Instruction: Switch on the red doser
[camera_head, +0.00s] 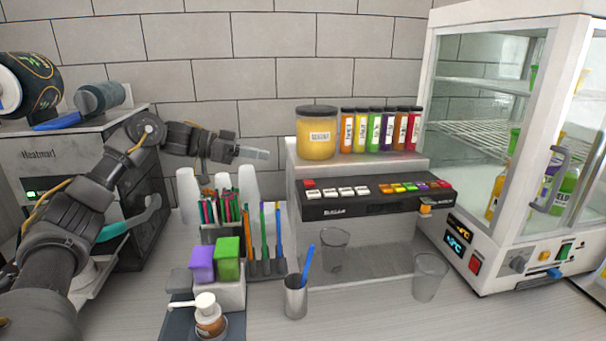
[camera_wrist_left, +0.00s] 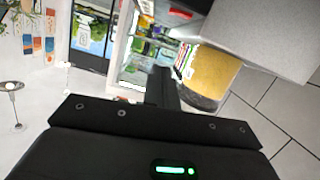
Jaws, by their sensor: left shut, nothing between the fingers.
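The doser machine has a black control panel (camera_head: 340,207) on its front. A red button (camera_head: 309,183) sits at its left end, beside several white keys (camera_head: 345,191). A row of coloured keys (camera_head: 409,187) runs to its right end, with a red key (camera_head: 444,184) last. A red jar (camera_head: 413,129) stands at the right end of the jar row on top. My left gripper (camera_head: 262,154) is shut and empty, left of the machine and above the panel's height, touching nothing. Its shut fingers also show in the left wrist view (camera_wrist_left: 161,86). My right gripper is not in view.
A large yellow jar (camera_head: 317,140) stands on the machine, also close in the left wrist view (camera_wrist_left: 211,72). Below my gripper are straws (camera_head: 264,235), white cups (camera_head: 248,185) and a pump bottle (camera_head: 209,318). Clear cups (camera_head: 430,277) stand in front. A glass-door fridge (camera_head: 490,130) is at right.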

